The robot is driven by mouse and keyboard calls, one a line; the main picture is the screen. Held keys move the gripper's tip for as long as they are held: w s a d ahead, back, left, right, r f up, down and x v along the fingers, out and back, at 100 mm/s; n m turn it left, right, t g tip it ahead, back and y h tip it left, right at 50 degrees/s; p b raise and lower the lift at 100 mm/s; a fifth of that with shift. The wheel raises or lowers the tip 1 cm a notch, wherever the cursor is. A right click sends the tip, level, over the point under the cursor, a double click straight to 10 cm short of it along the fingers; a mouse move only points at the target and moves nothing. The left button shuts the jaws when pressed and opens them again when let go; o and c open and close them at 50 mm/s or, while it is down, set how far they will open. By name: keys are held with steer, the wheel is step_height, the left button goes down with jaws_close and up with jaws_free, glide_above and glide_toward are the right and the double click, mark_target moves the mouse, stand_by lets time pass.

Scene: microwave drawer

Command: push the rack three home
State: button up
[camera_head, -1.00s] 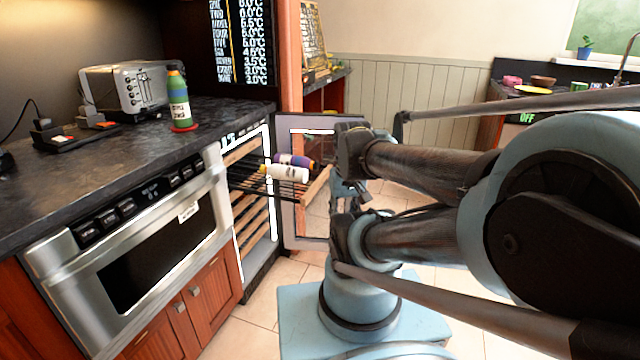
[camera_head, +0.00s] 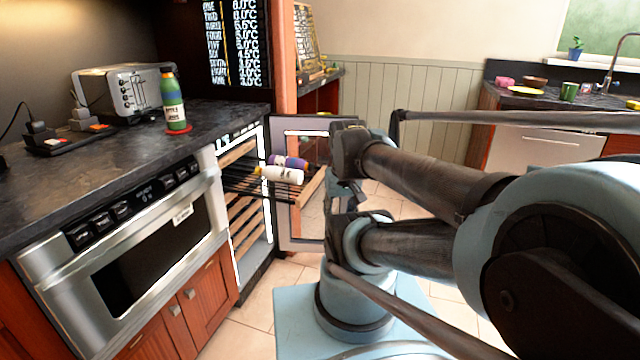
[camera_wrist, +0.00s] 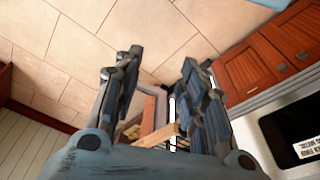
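A pulled-out rack (camera_head: 314,186) with a wooden front edge sticks out of the open cooler (camera_head: 262,254), near its top. A white bottle (camera_head: 282,174) and a purple bottle (camera_head: 290,162) lie on it. Several other wooden-fronted racks sit inside below. I cannot read a number on the rack. My gripper shows in the wrist view (camera_wrist: 158,88) with two fingers apart and nothing between them. A wooden edge (camera_wrist: 157,138), apparently the rack's, shows beyond the finger bases. In the head view my arm largely hides the gripper, close right of the rack's front; contact cannot be told.
The cooler's door (camera_head: 300,245) stands open behind the rack. A steel microwave drawer (camera_head: 150,250) is left of the cooler. A toaster (camera_head: 120,92) and green bottle (camera_head: 173,102) stand on the dark counter (camera_head: 60,190). Tiled floor lies in front.

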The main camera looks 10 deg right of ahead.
steer(key=w+r+m, duration=0.1)
steer(key=w+m, duration=0.1)
steer(key=w+r+m, duration=0.1)
steer(key=w+r, duration=0.1)
steer(key=w, duration=0.1)
steer(key=w+r+m, duration=0.1)
steer(key=w+m, duration=0.1)
steer(key=shift+w+d+r+m+y, duration=0.25)
steer(key=shift+r+m+y, duration=0.05)
steer(key=shift+r, duration=0.05)
jaws_close()
steer(key=w+d+f+m+y, duration=0.1)
steer(key=w+d+m, duration=0.2)
steer(key=w+m, duration=0.45)
steer(key=w+d+m, duration=0.3)
steer(key=w+m, duration=0.2)
steer(key=w, duration=0.6)
steer(key=w+d+f+m+y, duration=0.1)
steer(key=w+d+m, duration=0.4)
steer(key=w, duration=0.4)
steer(key=w+a+f, duration=0.3)
steer(key=a+f, duration=0.4)
steer(key=f, duration=0.2)
steer(key=shift+f+m+g, duration=0.3)
steer(key=shift+m+g, duration=0.05)
steer(key=shift+g, duration=0.05)
